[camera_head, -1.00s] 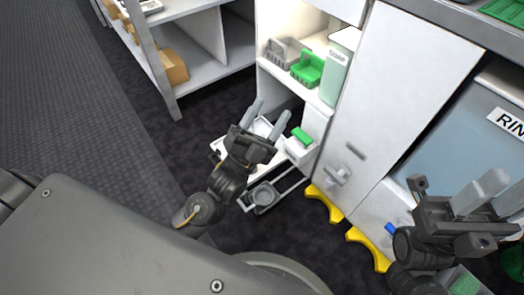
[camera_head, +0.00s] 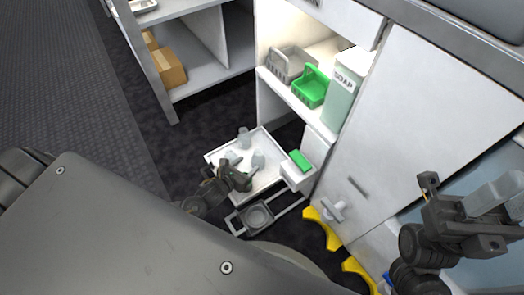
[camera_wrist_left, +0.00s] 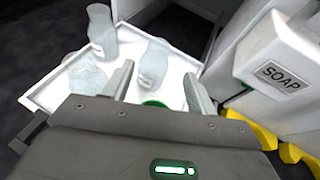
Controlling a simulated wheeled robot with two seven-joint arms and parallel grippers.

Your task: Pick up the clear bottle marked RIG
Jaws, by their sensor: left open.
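Several clear bottles stand in a white tray (camera_head: 272,181). One bottle (camera_head: 243,138) is at the back, another (camera_head: 258,160) at the right; the left wrist view shows the back one (camera_wrist_left: 102,32), the right one (camera_wrist_left: 153,62) and a left one (camera_wrist_left: 84,76). No RIG mark can be read on any of them. My left gripper (camera_head: 236,166) is low over the tray's near left part. In the left wrist view its fingers (camera_wrist_left: 159,82) are apart, with the right bottle beyond and between them. My right gripper (camera_head: 502,192) is at the right edge, partly cut off.
A grey basket (camera_head: 291,64), green basket (camera_head: 312,87) and large SOAP bottle (camera_head: 343,92) sit on the shelf above.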

